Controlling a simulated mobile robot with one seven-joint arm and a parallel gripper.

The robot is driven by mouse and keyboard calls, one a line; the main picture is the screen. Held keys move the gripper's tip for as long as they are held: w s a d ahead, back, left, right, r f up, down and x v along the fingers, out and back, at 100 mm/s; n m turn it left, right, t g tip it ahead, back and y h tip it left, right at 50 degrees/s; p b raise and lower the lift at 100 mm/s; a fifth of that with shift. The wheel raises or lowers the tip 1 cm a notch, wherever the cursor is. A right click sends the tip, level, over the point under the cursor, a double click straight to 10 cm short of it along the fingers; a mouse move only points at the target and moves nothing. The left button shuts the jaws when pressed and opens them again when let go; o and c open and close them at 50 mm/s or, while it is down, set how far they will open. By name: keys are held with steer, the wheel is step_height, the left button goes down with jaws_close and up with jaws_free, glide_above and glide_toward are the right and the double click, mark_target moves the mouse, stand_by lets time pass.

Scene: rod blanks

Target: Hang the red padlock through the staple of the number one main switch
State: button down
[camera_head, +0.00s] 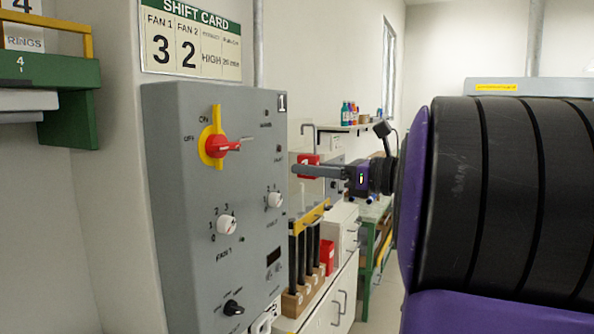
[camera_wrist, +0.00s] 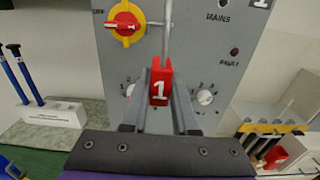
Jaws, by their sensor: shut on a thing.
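The red padlock, marked 1, is held upright between my gripper's fingers in the wrist view (camera_wrist: 159,88), with its grey shackle rising above it. It also shows in the head view (camera_head: 308,160). My gripper (camera_head: 297,170) is shut on it, a little right of the grey panel's face. The number one main switch, a red rotary handle on a yellow plate (camera_head: 215,145), is up and left of the padlock. In the wrist view the switch (camera_wrist: 125,24) is also up and left. A thin metal piece juts from the switch; I cannot clearly tell the staple. Padlock and switch look apart.
The grey control panel (camera_head: 180,250) has fan knobs (camera_head: 226,224) and a black knob (camera_head: 233,308) below the switch. Black rods stand in a wooden rack (camera_head: 292,303) on the counter beyond. A green shelf unit (camera_head: 75,120) is at left. Air before the panel is open.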

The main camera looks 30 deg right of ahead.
steer(key=shift+r+p, duration=0.15)
steer(key=shift+p, duration=0.25)
steer(key=p, duration=0.2)
glide_toward(238, 170)
steer(key=shift+w+a+r, duration=0.55)
steer(key=shift+w+r, duration=0.15)
steer(key=shift+r, duration=0.35)
steer(key=shift+x, duration=2.35)
steer(key=shift+w+f, duration=0.15)
steer(key=shift+f, duration=0.2)
steer(key=shift+f+b, duration=0.55)
steer(key=shift+f, duration=0.15)
steer(key=c, duration=0.6)
jaws_free()
